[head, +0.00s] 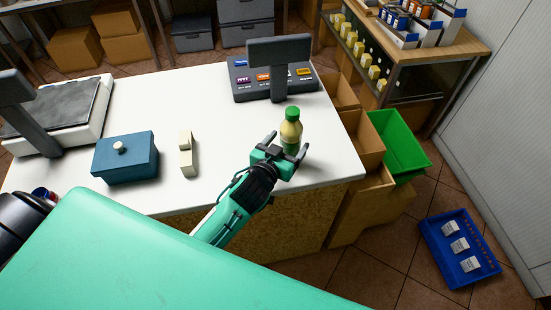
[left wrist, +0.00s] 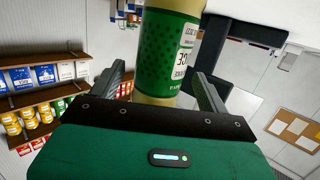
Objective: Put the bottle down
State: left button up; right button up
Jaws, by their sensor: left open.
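The bottle (head: 291,128) has a green cap, a pale yellow body and a green label. It stands upright on the white counter (head: 215,115) near its right end. My left gripper (head: 287,147) is open, with one finger on each side of the bottle's lower part. In the left wrist view the bottle (left wrist: 168,50) rises between the two spread fingers (left wrist: 162,88), and a gap shows beside the right finger. Its top is cut off there. My right gripper is not in view.
A cash register (head: 272,78) stands behind the bottle. A blue box (head: 125,160), a cream block (head: 188,158) and a scale (head: 75,105) are on the left. A green crate (head: 397,140) and a blue crate (head: 462,248) lie right of the counter. The counter's middle is clear.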

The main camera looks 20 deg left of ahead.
pick_arm(q)
jog(key=s+r+b, duration=0.1)
jog(key=s, duration=0.7)
jog(key=shift+a+r, duration=0.2)
jog(key=shift+a, duration=0.25)
jog(key=shift+s, duration=0.1)
